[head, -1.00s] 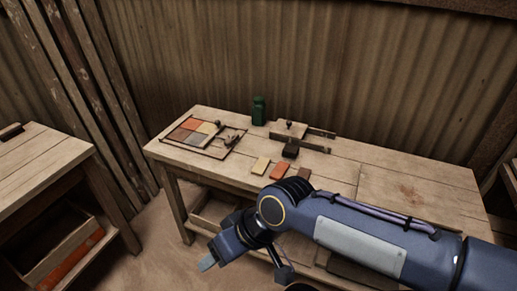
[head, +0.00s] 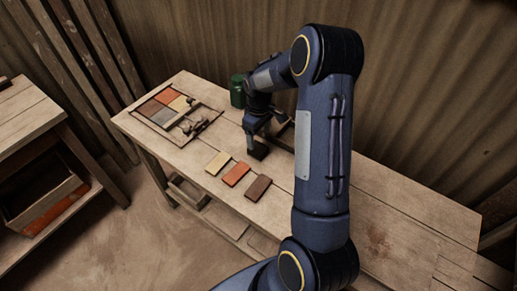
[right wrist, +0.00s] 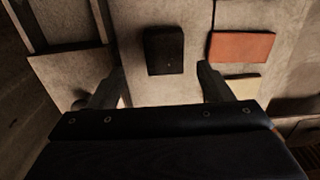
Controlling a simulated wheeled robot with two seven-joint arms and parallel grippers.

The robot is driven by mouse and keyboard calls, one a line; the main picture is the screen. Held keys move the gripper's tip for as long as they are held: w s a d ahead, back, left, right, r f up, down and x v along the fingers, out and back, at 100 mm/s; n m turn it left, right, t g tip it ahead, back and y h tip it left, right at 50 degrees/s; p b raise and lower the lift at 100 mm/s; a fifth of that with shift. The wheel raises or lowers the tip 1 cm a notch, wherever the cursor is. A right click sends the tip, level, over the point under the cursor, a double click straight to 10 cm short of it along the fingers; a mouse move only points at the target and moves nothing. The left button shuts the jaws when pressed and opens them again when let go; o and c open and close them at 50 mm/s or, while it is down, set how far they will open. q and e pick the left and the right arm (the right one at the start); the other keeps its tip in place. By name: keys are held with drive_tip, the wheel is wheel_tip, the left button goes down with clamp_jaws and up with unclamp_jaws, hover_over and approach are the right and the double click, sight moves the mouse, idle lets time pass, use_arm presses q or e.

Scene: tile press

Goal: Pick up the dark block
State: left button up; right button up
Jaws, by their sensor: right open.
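The dark block (head: 258,152) sits on the wooden table (head: 205,136), right under my right gripper (head: 253,137) in the head view. In the right wrist view the dark block (right wrist: 164,50) lies just beyond the fingertips, between their lines, with bare table around it. My right gripper (right wrist: 161,72) is open and empty there, one finger to each side. The gripper is above the block; whether it touches it I cannot tell. My left gripper is not in view.
A yellow tile (head: 218,162), an orange tile (head: 236,174) and a brown tile (head: 258,188) lie near the front edge. A framed tray (head: 205,126) of coloured tiles is at the left. A green jar (head: 238,90) stands behind; my arm partly hides a wooden fixture.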

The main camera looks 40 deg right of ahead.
sight(258, 147)
drive_tip(key=shift+a+f, duration=0.15)
drive_tip(key=shift+f, duration=0.8)
wheel_tip(258, 147, down, 4)
drive_tip(key=shift+s+a+r+p, duration=0.1)
drive_tip(key=shift+r+p, duration=0.05)
drive_tip(key=shift+p, duration=0.7)
drive_tip(key=shift+f, duration=0.5)
drive_tip(key=c, duration=1.1)
drive_tip(key=shift+r, duration=0.1)
drive_tip(key=shift+r, duration=0.6)
drive_tip(key=s+a+r+b, duration=0.1)
drive_tip(key=a+r, duration=0.3)
drive_tip(key=s+a+r+b, duration=0.1)
drive_tip(key=a+r, duration=0.2)
drive_tip(key=a, duration=0.2)
drive_tip(key=s+a+r+b, duration=0.1)
drive_tip(key=s+a+r, duration=0.1)
drive_tip(key=a+r, duration=0.2)
drive_tip(key=shift+a+r+b, duration=0.25)
drive_tip(key=shift+r+b, duration=0.1)
drive_tip(key=shift+b, duration=0.05)
